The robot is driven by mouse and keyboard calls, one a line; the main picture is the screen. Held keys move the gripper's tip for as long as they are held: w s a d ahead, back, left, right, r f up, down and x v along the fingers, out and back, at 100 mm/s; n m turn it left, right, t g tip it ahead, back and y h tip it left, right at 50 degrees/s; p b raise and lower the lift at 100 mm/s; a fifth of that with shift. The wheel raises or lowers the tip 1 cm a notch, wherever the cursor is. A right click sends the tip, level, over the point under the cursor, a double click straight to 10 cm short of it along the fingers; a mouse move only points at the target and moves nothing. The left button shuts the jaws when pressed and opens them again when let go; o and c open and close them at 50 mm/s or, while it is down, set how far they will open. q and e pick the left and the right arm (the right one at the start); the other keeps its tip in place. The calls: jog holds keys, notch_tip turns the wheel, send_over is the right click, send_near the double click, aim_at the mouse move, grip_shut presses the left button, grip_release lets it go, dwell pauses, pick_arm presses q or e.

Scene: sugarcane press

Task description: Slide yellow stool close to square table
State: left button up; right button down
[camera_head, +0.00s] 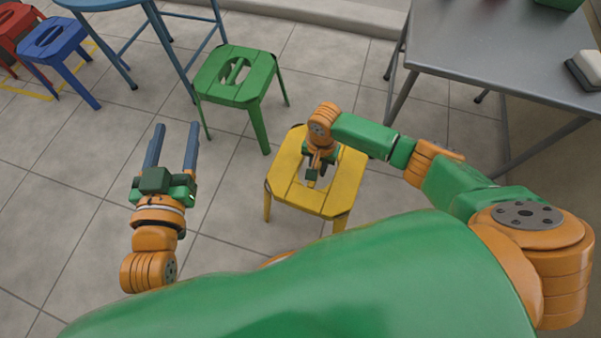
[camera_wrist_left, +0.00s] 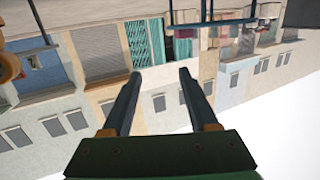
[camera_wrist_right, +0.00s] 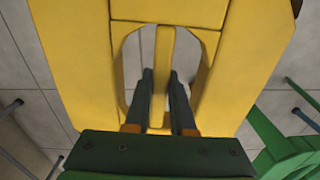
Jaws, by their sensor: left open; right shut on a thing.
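The yellow stool (camera_head: 333,196) stands on the tiled floor in front of me, below the grey table. Its seat (camera_wrist_right: 80,60) has an oval hole with a bar across the middle, and fills much of the right wrist view. My right gripper (camera_head: 314,170) points down at the seat and is shut on that middle bar; its fingers (camera_wrist_right: 160,76) reach into the hole. My left gripper (camera_head: 176,128) is open and empty, left of the stool and apart from it. The grey metal table (camera_head: 490,50), which appears to be the square table, stands at the upper right.
A green stool (camera_head: 237,75) stands close behind the yellow stool, to the left. A blue table (camera_head: 110,5), a blue stool (camera_head: 50,42) and a red stool (camera_head: 14,25) are at the upper left. Grey table legs (camera_head: 400,95) stand right of the green stool. Floor at left is clear.

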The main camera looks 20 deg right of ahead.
aim_at(350, 175)
jog(key=s+d+p, duration=0.2)
jog(key=d+p, duration=0.1)
jog(key=d, duration=0.1)
jog(key=shift+s+r+p, duration=0.1)
jog(key=shift+s+p, duration=0.2)
jog(key=shift+s, duration=0.1)
jog(key=shift+s+d+p, duration=0.6)
jog(key=shift+d+p, duration=0.05)
jog(key=shift+d, duration=0.3)
pick_arm(q)
jog(key=s+a+f+g+y, duration=0.1)
jog(key=s+a+f+g, duration=0.1)
jog(key=s+f+g, duration=0.4)
jog(key=s+a+f+g+y, duration=0.2)
jog(key=s+f+g, duration=0.5)
jog(key=f, duration=0.7)
jog(key=shift+s+a+f+n+g, duration=0.15)
jog(key=shift+s+a+n+g, duration=0.2)
jog(key=shift+s+a, duration=0.35)
pick_arm(e)
jog(key=shift+s+d, duration=0.2)
jog(key=shift+d, duration=0.15)
pick_arm(q)
jog(key=shift+s+d, duration=0.1)
jog(key=shift+d, duration=0.05)
